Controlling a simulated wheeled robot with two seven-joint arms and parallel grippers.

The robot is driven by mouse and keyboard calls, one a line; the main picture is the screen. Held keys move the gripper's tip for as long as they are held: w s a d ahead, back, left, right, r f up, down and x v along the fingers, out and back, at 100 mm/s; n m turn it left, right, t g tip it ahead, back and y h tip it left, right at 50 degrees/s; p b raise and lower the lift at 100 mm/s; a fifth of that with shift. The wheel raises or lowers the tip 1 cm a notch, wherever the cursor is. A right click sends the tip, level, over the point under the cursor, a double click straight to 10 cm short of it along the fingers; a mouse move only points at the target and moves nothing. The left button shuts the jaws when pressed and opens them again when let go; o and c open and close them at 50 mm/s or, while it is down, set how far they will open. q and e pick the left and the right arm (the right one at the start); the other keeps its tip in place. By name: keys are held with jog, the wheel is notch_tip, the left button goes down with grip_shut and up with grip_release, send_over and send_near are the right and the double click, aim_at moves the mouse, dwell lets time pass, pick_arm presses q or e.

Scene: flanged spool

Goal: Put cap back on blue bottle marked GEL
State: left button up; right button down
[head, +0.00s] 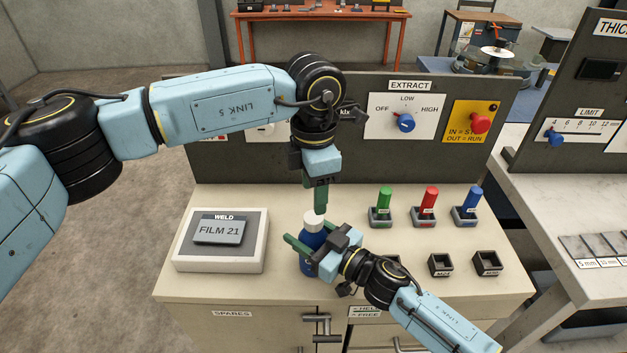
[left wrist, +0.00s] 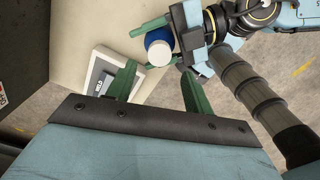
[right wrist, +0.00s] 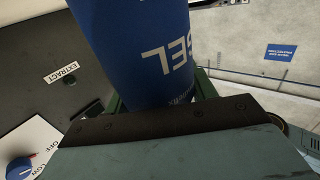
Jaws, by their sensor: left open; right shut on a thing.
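The blue bottle (head: 309,266) stands upright near the front of the bench; its GEL lettering shows upside down in the right wrist view (right wrist: 140,55). My right gripper (head: 308,250) is shut around the bottle's body from the right. A white cap (head: 312,219) is on top of the bottle and also shows in the left wrist view (left wrist: 159,52); whether it is fully seated I cannot tell. My left gripper (head: 318,208) points down just above the cap, open, its fingers either side of the cap in the left wrist view (left wrist: 158,68).
A WELD frame with a FILM 21 plate (head: 219,231) lies left of the bottle. Green, red and blue handles (head: 431,200) stand in holders at the right, with empty square sockets (head: 441,264) in front. The EXTRACT panel (head: 370,160) rises behind.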

aim_at(313, 217)
pick_arm(q)
jog(key=n, duration=0.5)
jog(key=shift+r+n, duration=0.2)
jog(key=shift+n, duration=0.2)
jog(key=n, duration=0.3)
jog(key=shift+r, duration=0.1)
jog(key=n, duration=0.5)
jog(key=shift+r+n, duration=0.15)
jog(key=shift+n, duration=0.15)
jog(key=n, duration=0.4)
jog(key=shift+r+n, duration=0.15)
jog(key=shift+n, duration=0.15)
jog(key=shift+f, duration=4)
